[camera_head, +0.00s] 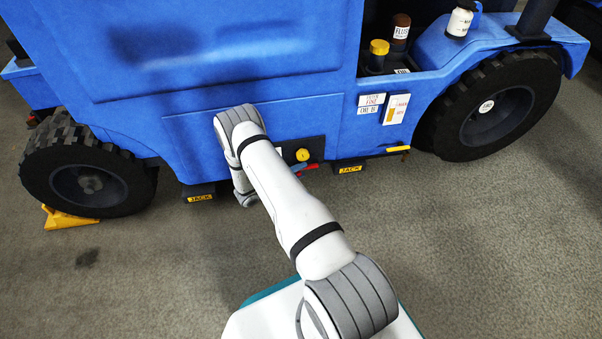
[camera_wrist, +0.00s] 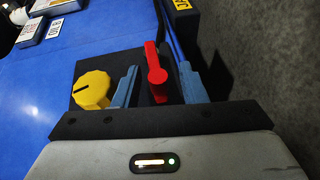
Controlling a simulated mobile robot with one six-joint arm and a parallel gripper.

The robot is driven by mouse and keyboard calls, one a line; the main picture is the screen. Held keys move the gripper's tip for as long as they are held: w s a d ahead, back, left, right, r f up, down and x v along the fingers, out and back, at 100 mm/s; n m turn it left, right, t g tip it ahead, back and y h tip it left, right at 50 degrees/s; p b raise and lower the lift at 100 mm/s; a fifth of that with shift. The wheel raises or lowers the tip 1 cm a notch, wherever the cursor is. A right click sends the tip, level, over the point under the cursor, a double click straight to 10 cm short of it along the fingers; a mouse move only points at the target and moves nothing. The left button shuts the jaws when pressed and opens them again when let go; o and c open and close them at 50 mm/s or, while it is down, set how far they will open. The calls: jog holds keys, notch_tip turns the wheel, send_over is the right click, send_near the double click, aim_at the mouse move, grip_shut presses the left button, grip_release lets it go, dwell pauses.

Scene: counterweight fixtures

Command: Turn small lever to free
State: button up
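A red lever (camera_wrist: 156,72) with a rounded end stands out from a dark panel (camera_wrist: 85,71) in the wrist view. My gripper (camera_wrist: 159,68) is open, with one blue-grey finger on each side of the lever. Gaps show between the lever and both fingers. A round yellow knob (camera_wrist: 92,90) with a dark slot is on the same panel, left of the left finger. In the head view the knob (camera_head: 302,154) and a bit of the red lever (camera_head: 311,167) show beside my arm, which hides most of the gripper.
The panel is low on a blue vehicle body (camera_head: 240,80). A yellow handle (camera_head: 398,148) sits to its right, below white labels (camera_head: 371,99). JACK blocks (camera_head: 349,169) are near the floor. Tyres (camera_head: 490,105) flank the body. The grey floor in front is open.

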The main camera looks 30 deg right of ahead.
jog(key=shift+d+f, duration=0.1)
jog(key=shift+d, duration=0.7)
